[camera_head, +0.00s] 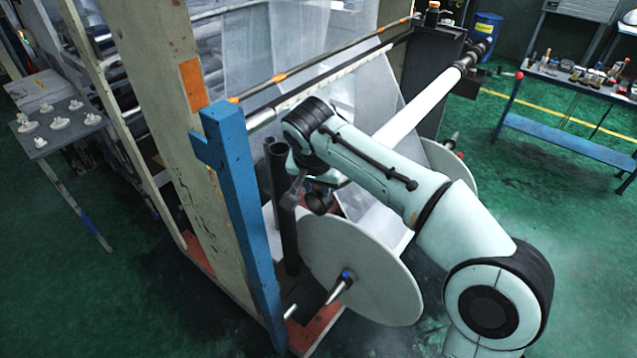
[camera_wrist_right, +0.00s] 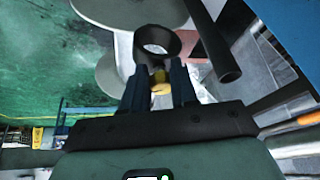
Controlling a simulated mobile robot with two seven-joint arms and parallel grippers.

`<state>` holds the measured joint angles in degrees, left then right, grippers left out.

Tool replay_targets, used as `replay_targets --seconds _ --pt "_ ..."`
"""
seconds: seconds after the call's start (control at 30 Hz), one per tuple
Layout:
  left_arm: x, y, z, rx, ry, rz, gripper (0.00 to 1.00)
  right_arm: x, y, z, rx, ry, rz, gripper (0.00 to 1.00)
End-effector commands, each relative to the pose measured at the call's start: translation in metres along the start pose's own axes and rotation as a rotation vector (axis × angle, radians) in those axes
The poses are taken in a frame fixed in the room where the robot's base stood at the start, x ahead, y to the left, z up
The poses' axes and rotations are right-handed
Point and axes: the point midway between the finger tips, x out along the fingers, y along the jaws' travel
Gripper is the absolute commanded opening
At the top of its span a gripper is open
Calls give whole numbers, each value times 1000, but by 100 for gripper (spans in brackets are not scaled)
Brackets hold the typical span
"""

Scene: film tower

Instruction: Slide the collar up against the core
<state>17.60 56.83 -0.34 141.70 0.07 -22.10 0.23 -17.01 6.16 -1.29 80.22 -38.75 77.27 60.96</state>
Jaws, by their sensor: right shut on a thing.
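My right gripper (camera_wrist_right: 158,78) is shut on a short dark ring, which looks like the collar (camera_wrist_right: 143,46). The ring's round opening faces the wrist camera, just past the fingertips. A small yellow part shows between the fingers. In the head view the dark ring (camera_head: 320,201) shows below my right wrist, above the large pale disc (camera_head: 372,275). A long dark tube (camera_head: 283,215), possibly the core, stands left of the gripper; it also shows in the wrist view (camera_wrist_right: 218,45), apart from the ring. Whether the ring sits on a shaft is hidden. My left gripper is not in view.
A blue post (camera_head: 240,215) stands close left of the tube. A white roller (camera_head: 425,98) runs behind my right arm. A metal shaft end (camera_head: 340,288) sticks out of the pale disc. A side table (camera_head: 55,118) stands far left and a blue bench (camera_head: 565,140) far right.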

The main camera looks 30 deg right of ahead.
Motion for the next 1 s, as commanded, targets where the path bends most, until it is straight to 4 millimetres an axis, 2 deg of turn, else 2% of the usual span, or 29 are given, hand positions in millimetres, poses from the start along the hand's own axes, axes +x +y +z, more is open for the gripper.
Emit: replay_targets --seconds 0.37,1.0 --pt "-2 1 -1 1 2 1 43 0 -1 -2 1 1 -1 0" --pt "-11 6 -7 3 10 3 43 8 9 -24 2 1 0 0"
